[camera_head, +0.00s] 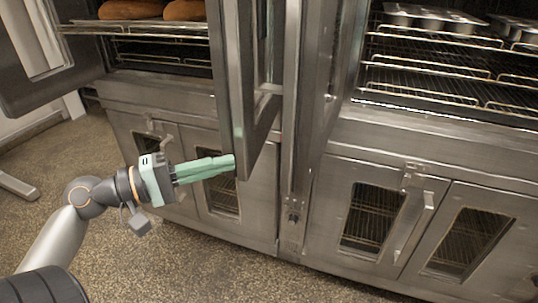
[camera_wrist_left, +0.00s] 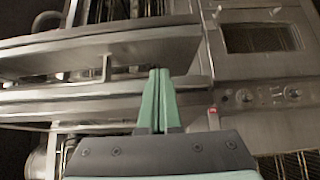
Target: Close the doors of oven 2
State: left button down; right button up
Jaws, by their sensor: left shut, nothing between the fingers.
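A stainless steel double oven stands at the left in the head view, its upper doors open. Its left door (camera_head: 35,50) swings out at the far left. Its right door (camera_head: 240,70) stands nearly edge-on in the middle. The right-hand oven also has an open upper door (camera_head: 320,80) beside it. I see no label telling which is oven 2. My left gripper (camera_head: 233,163) is shut and empty, its green fingertips close to the lower corner of the middle door; I cannot tell whether they touch. It also shows in the left wrist view (camera_wrist_left: 159,75), before steel panels. My right gripper is out of view.
Bread loaves (camera_head: 130,9) sit on a rack in the left oven. Metal pans (camera_head: 435,17) stand on a wire rack in the right oven. Lower doors (camera_head: 370,215) with windows are shut. Speckled floor (camera_head: 150,265) is clear in front.

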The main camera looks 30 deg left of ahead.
pick_arm(q)
jog(key=p+x, duration=0.2)
jog(key=x, duration=0.7)
jog(key=shift+w, duration=0.15)
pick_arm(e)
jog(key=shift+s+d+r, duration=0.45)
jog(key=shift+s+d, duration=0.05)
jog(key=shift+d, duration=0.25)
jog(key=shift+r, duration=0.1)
